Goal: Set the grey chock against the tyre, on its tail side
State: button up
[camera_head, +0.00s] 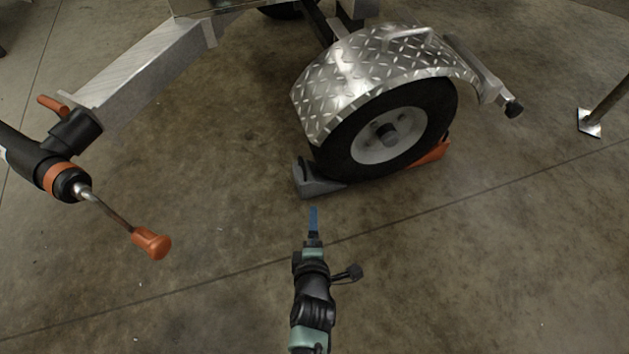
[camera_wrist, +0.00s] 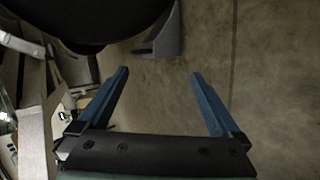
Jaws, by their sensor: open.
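The black tyre (camera_head: 345,160) with a pale wheel hub stands under a diamond-plate fender (camera_head: 375,60) in the head view. The grey chock (camera_head: 318,184) lies on the floor at the tyre's lower left, its thin end toward the tyre. It looks close against the tyre, but I cannot tell whether they touch. My gripper (camera_head: 313,212) is just below the chock in the head view. In the wrist view, the blue fingers of my gripper (camera_wrist: 160,75) are spread with nothing between them. Part of the grey chock (camera_wrist: 168,38) and the tyre (camera_wrist: 85,18) show beyond the fingertips.
An orange chock (camera_head: 430,153) sits at the tyre's right side. An aluminium beam (camera_head: 150,62) runs to the left, near a black crank unit with an orange handle (camera_head: 152,243). A post with a foot plate (camera_head: 590,122) stands far right. The concrete floor in front is clear.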

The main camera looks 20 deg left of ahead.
jog(key=shift+b+x, duration=0.35)
jog(key=shift+x, duration=1.1)
